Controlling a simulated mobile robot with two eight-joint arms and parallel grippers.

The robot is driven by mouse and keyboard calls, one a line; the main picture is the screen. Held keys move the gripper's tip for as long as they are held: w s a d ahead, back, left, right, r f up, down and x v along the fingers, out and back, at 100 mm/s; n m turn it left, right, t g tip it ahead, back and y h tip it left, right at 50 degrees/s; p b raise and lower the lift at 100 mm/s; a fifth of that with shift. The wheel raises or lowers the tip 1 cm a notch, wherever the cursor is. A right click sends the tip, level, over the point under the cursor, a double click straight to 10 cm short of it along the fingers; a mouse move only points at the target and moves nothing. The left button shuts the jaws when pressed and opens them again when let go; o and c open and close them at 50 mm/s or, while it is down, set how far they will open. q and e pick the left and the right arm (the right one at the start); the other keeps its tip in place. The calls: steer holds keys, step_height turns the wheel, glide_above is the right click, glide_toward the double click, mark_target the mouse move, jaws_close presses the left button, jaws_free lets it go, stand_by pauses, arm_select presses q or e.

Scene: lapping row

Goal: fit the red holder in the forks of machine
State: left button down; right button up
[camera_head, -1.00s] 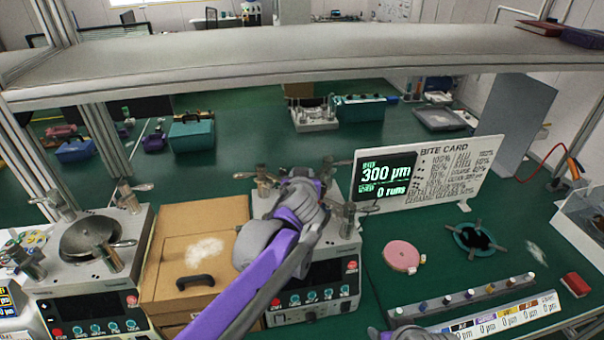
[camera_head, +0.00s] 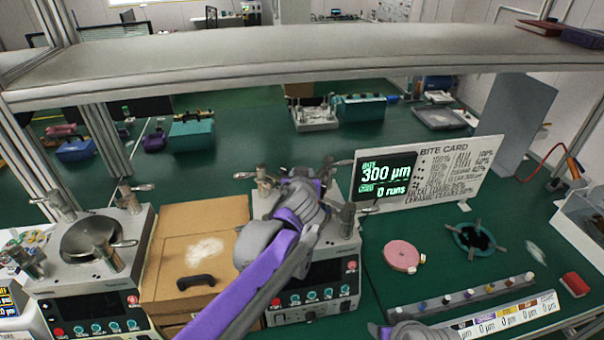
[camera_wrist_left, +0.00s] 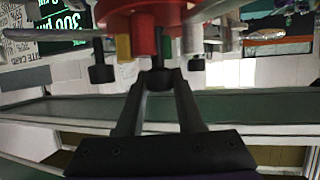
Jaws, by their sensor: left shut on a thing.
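The red holder (camera_wrist_left: 143,36) shows at the top of the left wrist view, with coloured pegs and black knobs hanging under it. My left gripper (camera_wrist_left: 159,82) is shut on a black knob below the holder. In the head view my left arm reaches over the middle machine (camera_head: 312,292) and hides its top centre, the gripper and the holder. Metal posts with lever handles (camera_head: 262,180) stand around that machine's top. I cannot tell whether the holder touches the forks. My right gripper is not in view; only part of that arm shows at the bottom edge.
A second machine (camera_head: 95,305) with a round metal plate stands at left, beside a cardboard box (camera_head: 165,250). The bite card (camera_head: 450,172) stands behind right. A pink disc (camera_head: 401,256), a teal ring (camera_head: 462,240) and a peg rail (camera_head: 460,301) lie at right. A shelf (camera_head: 300,60) crosses above.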

arm_select(q)
steer(key=shift+f, duration=0.15)
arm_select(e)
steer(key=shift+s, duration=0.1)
arm_select(q)
steer(key=shift+f, duration=0.3)
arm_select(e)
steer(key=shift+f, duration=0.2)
arm_select(q)
steer(key=shift+f+b, duration=0.3)
steer(key=shift+f, duration=0.4)
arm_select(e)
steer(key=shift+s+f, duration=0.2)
arm_select(q)
steer(key=shift+c, duration=2.3)
jaws_free()
steer(key=v, duration=1.1)
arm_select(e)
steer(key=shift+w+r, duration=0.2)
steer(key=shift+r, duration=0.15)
